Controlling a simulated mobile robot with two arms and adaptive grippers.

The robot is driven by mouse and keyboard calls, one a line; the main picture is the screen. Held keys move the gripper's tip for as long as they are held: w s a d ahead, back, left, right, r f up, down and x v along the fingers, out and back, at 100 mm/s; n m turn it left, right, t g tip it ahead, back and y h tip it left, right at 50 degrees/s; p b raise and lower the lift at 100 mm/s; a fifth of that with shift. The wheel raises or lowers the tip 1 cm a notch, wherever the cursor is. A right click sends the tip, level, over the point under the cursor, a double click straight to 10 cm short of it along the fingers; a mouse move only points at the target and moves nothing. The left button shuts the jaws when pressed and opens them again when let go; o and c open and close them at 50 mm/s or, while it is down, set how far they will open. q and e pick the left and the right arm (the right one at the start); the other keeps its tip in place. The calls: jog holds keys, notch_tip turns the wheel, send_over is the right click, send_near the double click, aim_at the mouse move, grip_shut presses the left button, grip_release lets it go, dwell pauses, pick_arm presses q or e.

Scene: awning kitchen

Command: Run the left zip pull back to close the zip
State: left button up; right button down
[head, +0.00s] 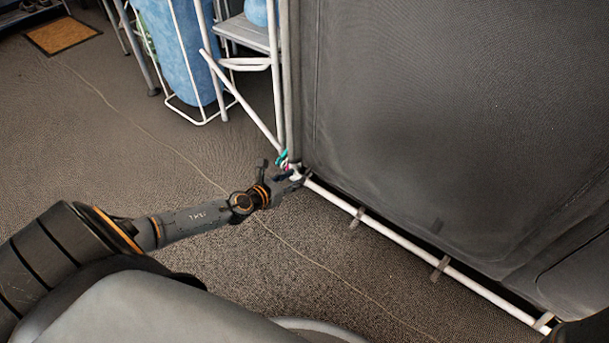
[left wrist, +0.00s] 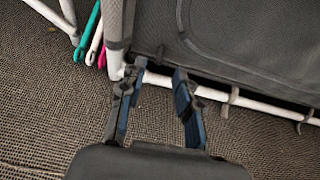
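The grey fabric panel (head: 430,110) stands upright at the right of the head view, with a seam along its left edge. It also fills the top of the left wrist view (left wrist: 255,45). My left gripper (head: 284,172) is at the panel's lower left corner. In the left wrist view its two fingers (left wrist: 158,72) are apart, with the panel's bottom edge and white tube beyond the tips. Nothing is visibly gripped. My right gripper is out of view.
A white tube (head: 400,240) with grey clips runs along the panel's bottom. Green, white and pink pegs or cords (left wrist: 90,35) hang left of the corner. A white folding frame (head: 262,110) and a blue container (head: 185,50) stand behind. Open carpet (head: 120,140) lies left.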

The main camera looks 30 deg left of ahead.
aim_at(308, 170)
pick_arm(q)
jog(key=b+x, duration=0.2)
jog(key=x, duration=0.4)
grip_shut()
